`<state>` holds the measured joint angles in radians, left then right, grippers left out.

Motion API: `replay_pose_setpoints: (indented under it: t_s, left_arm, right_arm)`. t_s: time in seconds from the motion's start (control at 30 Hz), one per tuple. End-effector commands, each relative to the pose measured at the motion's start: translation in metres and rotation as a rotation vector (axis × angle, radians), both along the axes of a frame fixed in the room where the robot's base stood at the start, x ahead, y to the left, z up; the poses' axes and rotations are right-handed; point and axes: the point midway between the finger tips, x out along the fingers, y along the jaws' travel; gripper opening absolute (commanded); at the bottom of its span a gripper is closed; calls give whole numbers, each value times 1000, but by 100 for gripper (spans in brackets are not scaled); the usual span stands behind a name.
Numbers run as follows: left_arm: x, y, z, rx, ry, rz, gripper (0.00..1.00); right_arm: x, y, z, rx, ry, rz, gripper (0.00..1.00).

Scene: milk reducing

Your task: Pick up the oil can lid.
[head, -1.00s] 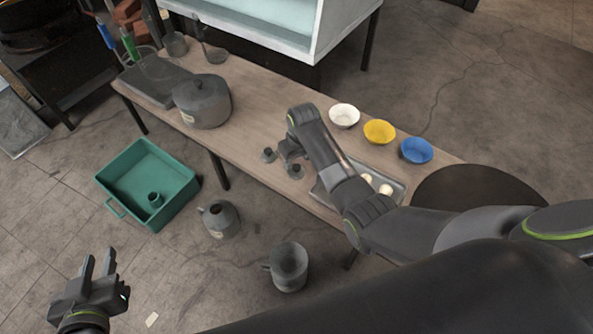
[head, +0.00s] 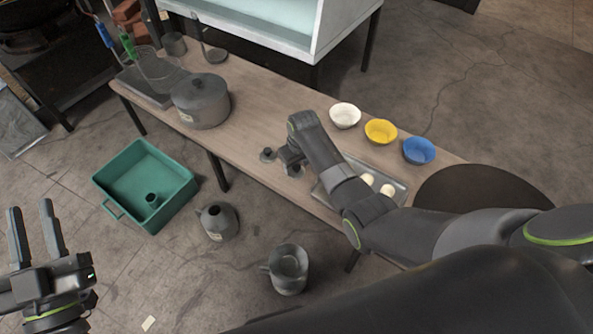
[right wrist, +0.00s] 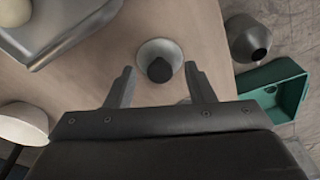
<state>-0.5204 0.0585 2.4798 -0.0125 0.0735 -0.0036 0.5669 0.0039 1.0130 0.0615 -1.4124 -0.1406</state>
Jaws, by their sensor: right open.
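I cannot tell which belongs to the oil can. My right gripper (head: 287,158) is open and points down over the table. In the right wrist view a round grey lid with a black knob (right wrist: 160,63) sits between and just beyond its fingertips, not gripped. A grey can with a spout (head: 218,222) stands on the floor. My left gripper (head: 31,208) is open and empty, above the floor.
A metal tray (head: 330,197) with pale round pieces lies under my right arm. White (head: 345,115), yellow (head: 380,131) and blue (head: 418,150) bowls line the far edge. A grey pot (head: 201,103) stands left. A green bin (head: 118,180) and grey jug (head: 288,270) are on the floor.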

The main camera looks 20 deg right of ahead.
Motion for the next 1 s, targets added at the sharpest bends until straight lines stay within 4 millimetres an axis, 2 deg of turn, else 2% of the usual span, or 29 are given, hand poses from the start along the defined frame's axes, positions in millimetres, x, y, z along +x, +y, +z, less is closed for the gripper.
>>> replay_pose_setpoints:
  t_s: [0.33, 0.7, 1.0]
  left_arm:
    - [-2, -1, 6, 9, -35, -2, 28]
    - [-2, -1, 6, 9, -33, -1, 28]
    - [-2, -1, 5, 8, -31, -2, 28]
  right_arm:
    - [0, 0, -1, 0, -1, 0, 49]
    - [0, 0, -1, 0, 0, 0, 2]
    - [0, 0, -1, 0, 0, 0, 2]
